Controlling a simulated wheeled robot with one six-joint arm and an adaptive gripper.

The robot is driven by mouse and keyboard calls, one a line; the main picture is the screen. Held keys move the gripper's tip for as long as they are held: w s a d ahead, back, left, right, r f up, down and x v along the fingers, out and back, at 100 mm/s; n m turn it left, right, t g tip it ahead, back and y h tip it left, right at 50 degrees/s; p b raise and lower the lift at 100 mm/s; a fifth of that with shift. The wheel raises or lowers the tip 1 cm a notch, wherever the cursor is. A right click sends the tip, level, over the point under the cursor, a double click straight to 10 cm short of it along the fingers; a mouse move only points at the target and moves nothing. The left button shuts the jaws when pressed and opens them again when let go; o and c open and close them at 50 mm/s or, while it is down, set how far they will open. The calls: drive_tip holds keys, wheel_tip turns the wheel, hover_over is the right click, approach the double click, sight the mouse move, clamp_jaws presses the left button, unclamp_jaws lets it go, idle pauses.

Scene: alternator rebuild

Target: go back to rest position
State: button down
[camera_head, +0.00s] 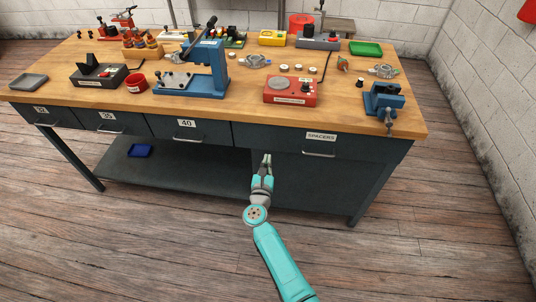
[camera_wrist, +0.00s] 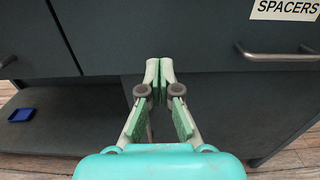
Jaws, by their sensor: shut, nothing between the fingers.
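My gripper (camera_head: 266,160) is shut and empty, with its fingertips together. In the head view it is in front of the workbench (camera_head: 347,147), below the drawer front, at the end of my teal arm. In the wrist view my gripper (camera_wrist: 159,68) points at the dark bench front, left of the drawer handle (camera_wrist: 280,54) under the SPACERS label (camera_wrist: 285,9). I cannot tell how far the fingertips are from the bench front.
The bench top holds a blue press (camera_head: 190,85), a red box (camera_head: 290,92), a blue vise (camera_head: 387,103), a green tray (camera_head: 366,48) and several small parts. A blue bin (camera_head: 140,151) lies on the lower shelf. The wooden floor (camera_head: 120,250) in front is clear.

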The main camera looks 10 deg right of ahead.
drive_tip(key=v, duration=0.5)
drive_tip(key=shift+s+a, duration=0.1)
drive_tip(key=shift+s, duration=0.2)
drive_tip(key=s+d+n+y, duration=0.1)
drive_tip(key=s+d+n, duration=0.4)
drive_tip(key=s, duration=0.4)
drive_tip(key=s+d+n+t+y, duration=0.1)
drive_tip(key=s+d+n, duration=0.1)
drive_tip(key=s+n, duration=0.7)
drive_tip(key=s+d+n+y, duration=0.1)
drive_tip(key=s+d+n, duration=0.35)
drive_tip(key=s, duration=0.55)
drive_tip(key=s+r+n+g, duration=0.1)
drive_tip(key=s+r+n, duration=0.3)
drive_tip(key=s+n, duration=0.3)
drive_tip(key=s+r+n+g+y, duration=0.1)
drive_tip(key=s+r+n, duration=0.4)
drive_tip(key=s, duration=0.4)
drive_tip(key=s+r+n+g+y, duration=0.1)
drive_tip(key=s+r+n, duration=0.3)
drive_tip(key=s+n, duration=0.4)
drive_tip(key=shift+r+n+g, duration=0.25)
drive_tip(key=shift+n+g, duration=0.05)
drive_tip(key=shift+n, duration=0.05)
